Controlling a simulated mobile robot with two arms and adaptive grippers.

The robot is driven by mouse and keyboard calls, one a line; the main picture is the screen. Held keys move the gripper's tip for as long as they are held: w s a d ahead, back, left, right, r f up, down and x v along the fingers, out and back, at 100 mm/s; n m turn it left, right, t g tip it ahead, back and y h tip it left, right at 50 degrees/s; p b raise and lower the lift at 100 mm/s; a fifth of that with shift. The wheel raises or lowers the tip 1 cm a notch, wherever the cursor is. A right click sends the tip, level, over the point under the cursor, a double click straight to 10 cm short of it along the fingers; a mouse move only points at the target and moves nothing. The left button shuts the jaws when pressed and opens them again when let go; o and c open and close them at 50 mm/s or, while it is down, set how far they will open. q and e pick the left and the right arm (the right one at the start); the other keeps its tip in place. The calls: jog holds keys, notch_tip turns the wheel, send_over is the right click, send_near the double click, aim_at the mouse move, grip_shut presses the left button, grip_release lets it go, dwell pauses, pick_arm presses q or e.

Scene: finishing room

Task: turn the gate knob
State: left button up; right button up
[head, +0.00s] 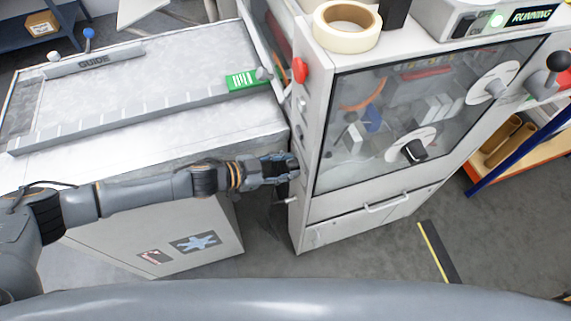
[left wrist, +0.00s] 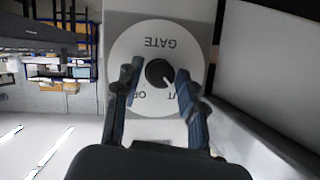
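The gate knob (left wrist: 159,73) is a small black knob on a round white dial (left wrist: 128,47) marked GATE, seen upside down in the left wrist view. Its white pointer mark points to the lower right of the picture. Letters along the dial's lower edge are partly hidden by the fingers. My left gripper (left wrist: 158,78) is open, with one finger on each side of the knob and a narrow gap visible around it. In the head view my left gripper (head: 292,165) is at the left side of the grey machine (head: 306,205), and the gate knob is hidden there. My right gripper is not in view.
A work table (head: 150,120) with a guide rail stands left of the machine. The machine's front has a window with two other dials, one with a black knob (head: 414,151), and a handle (head: 398,199) below. A tape roll (head: 347,40) lies on top.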

pick_arm(q)
grip_shut()
